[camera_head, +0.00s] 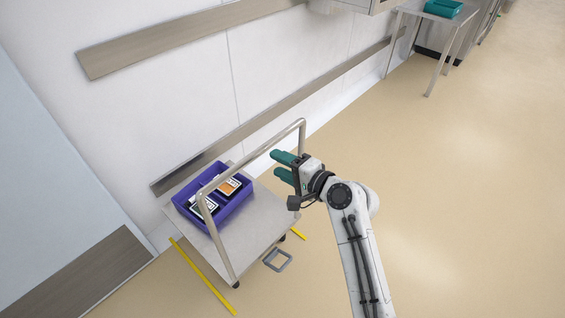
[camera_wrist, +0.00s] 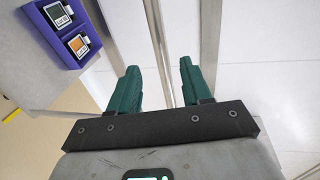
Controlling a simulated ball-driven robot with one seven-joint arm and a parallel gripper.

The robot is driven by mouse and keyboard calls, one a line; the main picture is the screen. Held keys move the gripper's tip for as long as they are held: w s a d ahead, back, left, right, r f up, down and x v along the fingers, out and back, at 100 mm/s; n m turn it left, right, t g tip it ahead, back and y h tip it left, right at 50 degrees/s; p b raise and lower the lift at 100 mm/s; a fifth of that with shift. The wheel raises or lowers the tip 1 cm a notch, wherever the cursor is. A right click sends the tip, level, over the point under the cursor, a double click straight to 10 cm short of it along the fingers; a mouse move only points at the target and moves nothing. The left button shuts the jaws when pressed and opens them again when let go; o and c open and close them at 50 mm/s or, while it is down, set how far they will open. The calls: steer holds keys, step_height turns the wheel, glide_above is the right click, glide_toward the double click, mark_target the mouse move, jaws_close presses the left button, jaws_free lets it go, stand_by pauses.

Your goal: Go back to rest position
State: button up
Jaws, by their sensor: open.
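My gripper (camera_head: 279,166) is at the right side of the cart, close to the cart's metal handle in the head view. Its two green fingers are apart with nothing between them, as the wrist view (camera_wrist: 158,75) also shows. A purple crate (camera_head: 224,219) stands on the cart (camera_head: 252,241), left of my gripper. It holds a few dark-framed packs, one with an orange face (camera_head: 229,187). The crate also shows at the upper left of the wrist view (camera_wrist: 48,38), with two packs visible in it.
The cart's tubular handle (camera_head: 300,135) rises beside my gripper. A white wall with metal rails (camera_head: 190,38) runs behind the cart. Yellow floor strips (camera_head: 203,277) lie near the cart. A metal table (camera_head: 425,15) with a teal tray (camera_head: 443,8) stands at the far right. The floor to the right is clear.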

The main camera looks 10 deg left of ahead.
steer(key=s+d+f+n+g+h, duration=0.25)
steer(key=s+d+f, duration=0.25)
steer(key=s+d, duration=0.35)
steer(key=s+d+f+n+g+h+p, duration=0.15)
steer(key=s+d+f+h, duration=0.3)
steer(key=s+d, duration=0.45)
steer(key=s+d+f+n+g+h, duration=0.1)
steer(key=s+d+f+n+h, duration=0.1)
steer(key=s+d+f, duration=0.6)
steer(key=s+d+r+g+h, duration=0.1)
steer(key=s+d+r+h, duration=0.1)
steer(key=s, duration=0.6)
steer(key=s+d+r+g+h, duration=0.2)
steer(key=s+d, duration=0.3)
steer(key=s, duration=0.3)
steer(key=shift+d+r+n, duration=0.25)
steer(key=shift+r+n, duration=0.15)
steer(key=shift+r, duration=0.05)
steer(key=shift+w+a, duration=0.1)
steer(key=shift+a, duration=0.05)
